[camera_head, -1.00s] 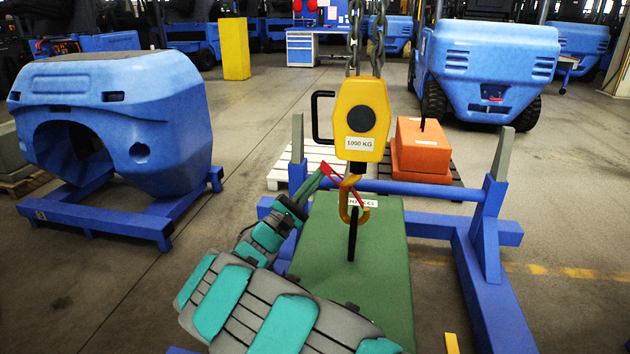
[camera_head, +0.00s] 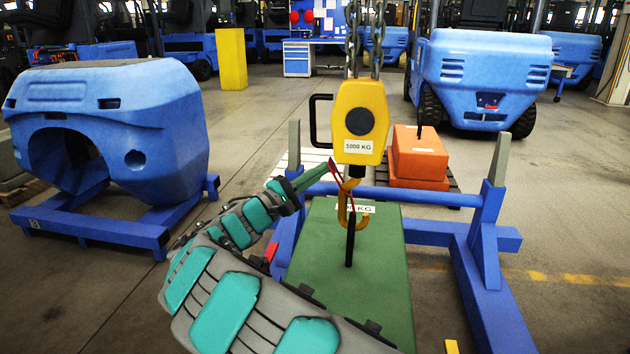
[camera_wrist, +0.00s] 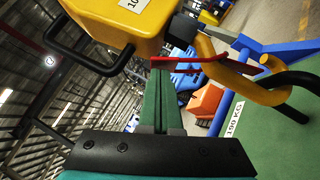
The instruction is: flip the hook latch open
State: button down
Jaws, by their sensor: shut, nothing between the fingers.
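The yellow hook (camera_head: 343,213) hangs below the yellow hoist block (camera_head: 360,118), its lower curve at the black lifting eye (camera_head: 350,243) of the green weight (camera_head: 320,275). The red latch (camera_head: 337,175) slants across the hook's left side. In the wrist view the latch (camera_wrist: 205,66) runs from just beyond my fingertips rightward to the yellow hook (camera_wrist: 222,60). My gripper (camera_head: 326,168) is shut and empty, with its green fingertips at the latch's upper left. In the wrist view my gripper (camera_wrist: 157,78) overlaps the latch's left end; I cannot tell whether they touch.
A black handle (camera_head: 318,120) juts from the block's left side. A blue frame (camera_head: 480,235) surrounds the weight. An orange weight (camera_head: 420,153) sits behind. A large blue counterweight (camera_head: 120,130) stands at left, with open floor between.

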jog(key=shift+s+d+r+m+g, duration=0.1)
jog(key=shift+d+r+m+g, duration=0.35)
jog(key=shift+m, duration=0.35)
jog(key=shift+a, duration=0.1)
jog(key=w+a+f+b+v, duration=0.1)
jog(key=w+v, duration=0.1)
jog(key=v, duration=1)
jog(key=shift+a+f, duration=0.25)
jog(key=shift+a, duration=0.2)
jog(key=shift+s, duration=0.1)
